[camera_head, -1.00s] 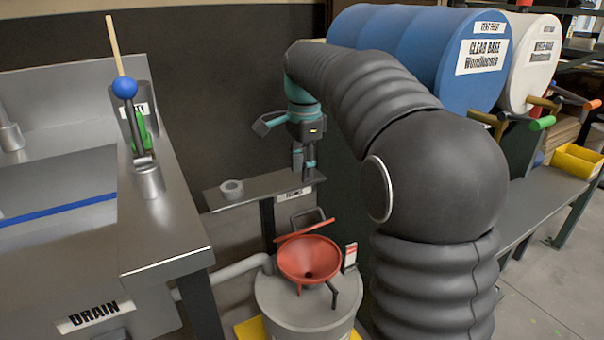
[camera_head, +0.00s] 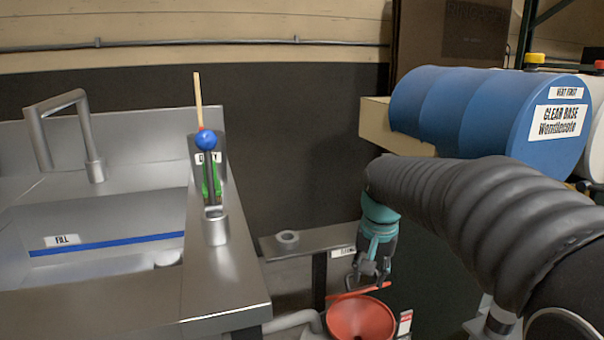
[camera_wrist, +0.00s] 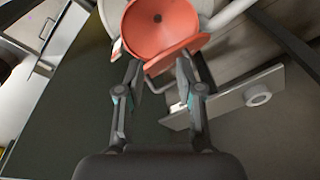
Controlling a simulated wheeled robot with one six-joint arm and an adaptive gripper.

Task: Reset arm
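My gripper (camera_head: 370,282) hangs at the end of my dark-sleeved arm, pointing down above the red funnel (camera_head: 361,319) in the head view. In the wrist view my gripper (camera_wrist: 159,78) has its two fingers apart with nothing held between them. The red funnel (camera_wrist: 160,30) shows beyond the fingertips in the wrist view. I cannot tell how far the fingertips are from the funnel's rim.
A steel sink counter (camera_head: 245,285) stands at the left, with a blue ball-topped tool (camera_head: 206,140) in a holder. A narrow shelf (camera_head: 325,240) carries a grey ring (camera_head: 287,238). A blue drum (camera_head: 490,108) lies at the right, near my arm.

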